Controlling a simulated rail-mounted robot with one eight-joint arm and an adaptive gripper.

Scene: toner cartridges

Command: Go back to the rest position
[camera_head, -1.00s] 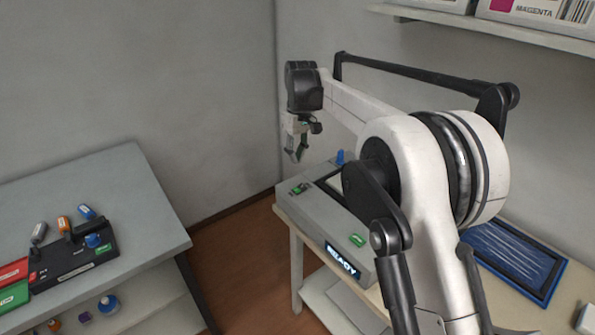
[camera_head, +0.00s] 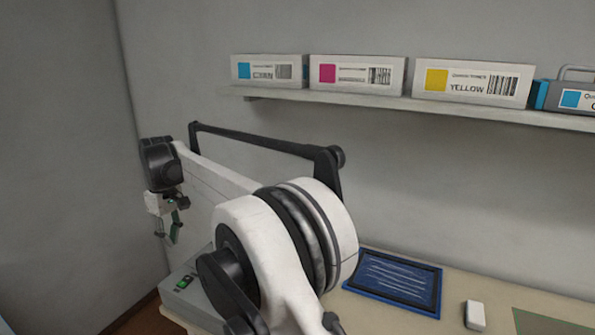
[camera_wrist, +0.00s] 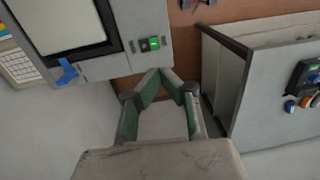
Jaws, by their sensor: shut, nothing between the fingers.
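My gripper (camera_head: 172,234) hangs pointing down from the wrist at the left of the head view, in front of the grey wall. It is above and beyond the left end of the grey machine (camera_head: 182,288), which is partly hidden by my arm. In the wrist view my gripper (camera_wrist: 160,72) has its green fingers drawn together at the tips, with nothing between them. The grey machine (camera_wrist: 122,65) with a green button (camera_wrist: 150,44) lies below, at the upper left of that view. A blue piece (camera_wrist: 67,72) sits at its edge.
A wall shelf (camera_head: 400,101) holds cyan (camera_head: 262,88), magenta (camera_head: 382,90) and yellow (camera_head: 450,96) toner boxes. A blue-framed mat (camera_head: 432,310) and a white block (camera_head: 475,316) lie on the table.

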